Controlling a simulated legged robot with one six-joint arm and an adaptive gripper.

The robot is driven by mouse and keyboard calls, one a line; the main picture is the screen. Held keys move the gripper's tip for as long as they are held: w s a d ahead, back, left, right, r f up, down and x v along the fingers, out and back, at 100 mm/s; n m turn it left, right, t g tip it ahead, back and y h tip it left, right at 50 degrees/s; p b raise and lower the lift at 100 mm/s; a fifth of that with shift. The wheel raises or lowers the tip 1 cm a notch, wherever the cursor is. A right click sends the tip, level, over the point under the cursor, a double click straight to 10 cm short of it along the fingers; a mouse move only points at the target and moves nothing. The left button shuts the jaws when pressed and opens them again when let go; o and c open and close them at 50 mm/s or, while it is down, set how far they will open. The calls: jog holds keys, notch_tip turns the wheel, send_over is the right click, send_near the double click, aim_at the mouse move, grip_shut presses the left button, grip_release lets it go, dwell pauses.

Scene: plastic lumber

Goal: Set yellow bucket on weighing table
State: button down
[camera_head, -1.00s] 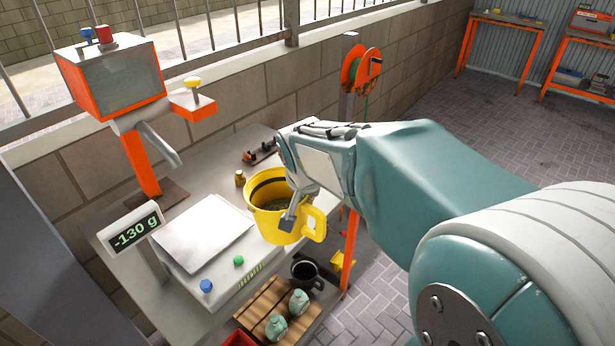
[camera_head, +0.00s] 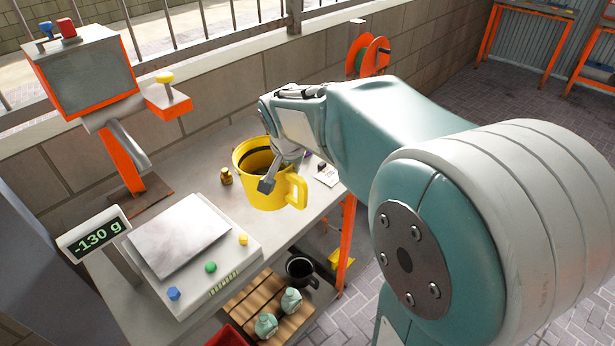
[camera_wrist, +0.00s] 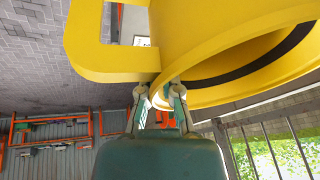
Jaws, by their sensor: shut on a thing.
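The yellow bucket (camera_head: 266,190) is at the right part of the grey table (camera_head: 210,178), right of the scale. It looks upright; whether its base touches the tabletop I cannot tell. My gripper (camera_head: 278,174) is shut on the bucket's rim, near the handle. In the wrist view the fingers (camera_wrist: 160,98) pinch the rim of the bucket (camera_wrist: 215,40), which fills the upper right. The weighing scale (camera_head: 183,238) has an empty plate, and its display (camera_head: 94,240) reads -130 g. Something dark shows inside the bucket; I cannot make it out.
An orange-framed screen (camera_head: 88,72) and a yellow button box (camera_head: 167,98) stand behind the scale. A lower shelf holds a black pot (camera_head: 300,268) and green jars (camera_head: 291,301). The brick wall runs close behind the table.

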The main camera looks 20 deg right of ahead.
jog(key=w+d+f, duration=0.7)
jog(key=w+f, duration=0.2)
jog(key=f, duration=0.3)
jog(key=shift+w+d+f, duration=0.2)
jog(key=shift+w+d, duration=0.1)
jog(key=shift+d, duration=0.05)
jog(key=c, duration=0.8)
grip_release()
jog(key=shift+d, duration=0.1)
jog(key=shift+a+r, duration=0.1)
jog(key=shift+a, duration=0.35)
